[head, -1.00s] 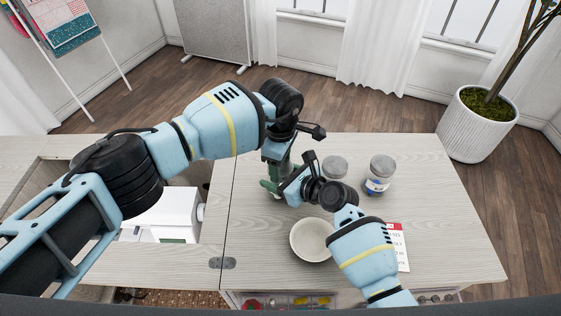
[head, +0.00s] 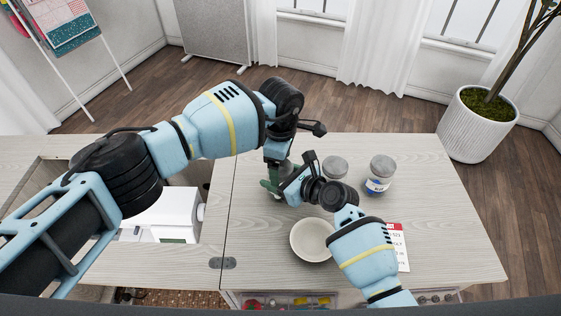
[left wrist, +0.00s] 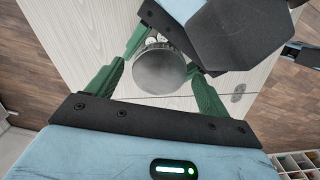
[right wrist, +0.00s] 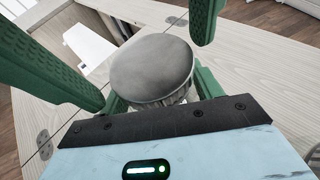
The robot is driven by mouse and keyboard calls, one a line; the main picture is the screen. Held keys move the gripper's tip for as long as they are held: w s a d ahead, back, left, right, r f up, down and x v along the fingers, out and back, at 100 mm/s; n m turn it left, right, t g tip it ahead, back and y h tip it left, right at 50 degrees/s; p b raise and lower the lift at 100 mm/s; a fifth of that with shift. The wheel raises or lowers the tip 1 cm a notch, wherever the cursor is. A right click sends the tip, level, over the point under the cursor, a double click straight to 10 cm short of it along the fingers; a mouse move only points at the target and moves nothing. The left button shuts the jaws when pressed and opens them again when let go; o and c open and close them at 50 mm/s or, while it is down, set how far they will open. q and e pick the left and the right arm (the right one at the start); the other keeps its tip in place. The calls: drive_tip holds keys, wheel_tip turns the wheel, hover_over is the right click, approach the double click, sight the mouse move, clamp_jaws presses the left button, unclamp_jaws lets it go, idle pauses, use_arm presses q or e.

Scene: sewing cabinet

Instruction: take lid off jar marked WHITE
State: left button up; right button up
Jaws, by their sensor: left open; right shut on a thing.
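A jar with a round grey lid (right wrist: 152,68) stands upright, its clear ribbed body just showing under the lid. Its label is hidden, so I cannot read its marking. My right gripper (right wrist: 160,100) is shut on the jar's body below the lid. My left gripper (left wrist: 158,74) is open, its green fingers spread on either side of the lid, with gaps visible. The lid also shows in the left wrist view (left wrist: 159,72). In the head view my arms and green fingers hide most of this jar.
Two other lidded jars, a plain one (head: 335,166) and one with a blue label (head: 378,186), stand behind my right wrist. A cream bowl (head: 311,240) and a red-and-white card (head: 398,245) are in front. A white sewing machine (head: 175,212) sits in the recess at left.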

use_arm(q)
drive_tip(key=shift+r, duration=2.2)
wheel_tip(320, 180, up, 3)
drive_tip(key=m, duration=0.5)
drive_tip(key=shift+r+m, duration=0.2)
drive_tip(key=shift+m, duration=0.1)
drive_tip(key=shift+c, duration=0.3)
drive_tip(key=shift+f, duration=4)
drive_tip(key=c, duration=1)
drive_tip(key=n, duration=0.6)
drive_tip(key=shift+n, duration=0.4)
drive_tip(key=o, duration=1.1)
drive_tip(key=shift+c, duration=0.2)
